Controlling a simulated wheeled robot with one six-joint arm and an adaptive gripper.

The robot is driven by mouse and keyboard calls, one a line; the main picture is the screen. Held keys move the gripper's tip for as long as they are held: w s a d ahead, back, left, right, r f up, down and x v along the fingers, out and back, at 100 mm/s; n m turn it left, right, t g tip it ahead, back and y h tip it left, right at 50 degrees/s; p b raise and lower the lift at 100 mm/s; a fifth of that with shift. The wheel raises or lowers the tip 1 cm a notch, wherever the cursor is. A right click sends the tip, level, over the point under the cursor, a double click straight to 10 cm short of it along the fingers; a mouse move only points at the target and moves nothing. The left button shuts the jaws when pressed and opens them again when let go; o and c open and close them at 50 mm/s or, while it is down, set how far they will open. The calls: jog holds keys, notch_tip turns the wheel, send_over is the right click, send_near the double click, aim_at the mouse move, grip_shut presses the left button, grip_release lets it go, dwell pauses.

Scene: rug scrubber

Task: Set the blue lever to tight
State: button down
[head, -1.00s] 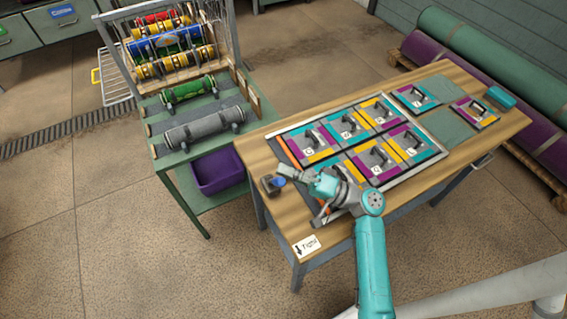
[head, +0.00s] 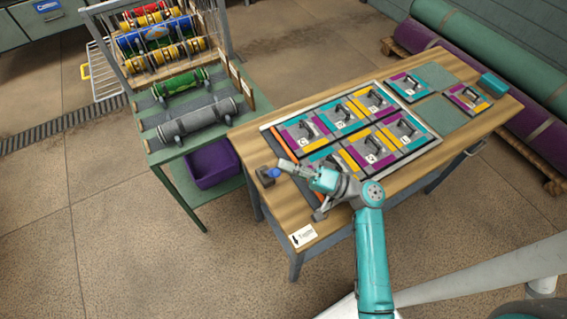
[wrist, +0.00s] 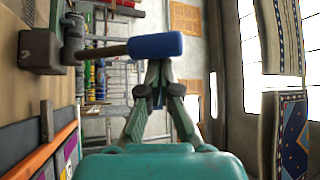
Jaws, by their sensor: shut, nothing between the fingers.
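The blue lever (head: 273,172) stands on a dark base (head: 264,182) at the left end of the wooden table. In the wrist view its blue grip (wrist: 155,46) lies sideways on a brown shaft that comes from the grey base block (wrist: 40,52). My gripper (head: 287,166) is shut and empty beside the lever. In the wrist view its fingertips (wrist: 158,76) are right at the blue grip's lower edge; I cannot tell if they touch. A white "Tight" label (head: 303,236) with a black arrow lies at the table's front left corner.
A framed tray (head: 268,128) of colourful tiles with handles fills the table's middle, close to my gripper. A green rack (head: 170,150) with rolled rugs stands to the left, a purple bin (head: 212,163) below. Large rug rolls (head: 500,60) lie behind right.

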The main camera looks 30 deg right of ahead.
jog(key=v, duration=1)
jog(key=shift+s+d+f, duration=0.1)
jog(key=shift+s+d, duration=0.2)
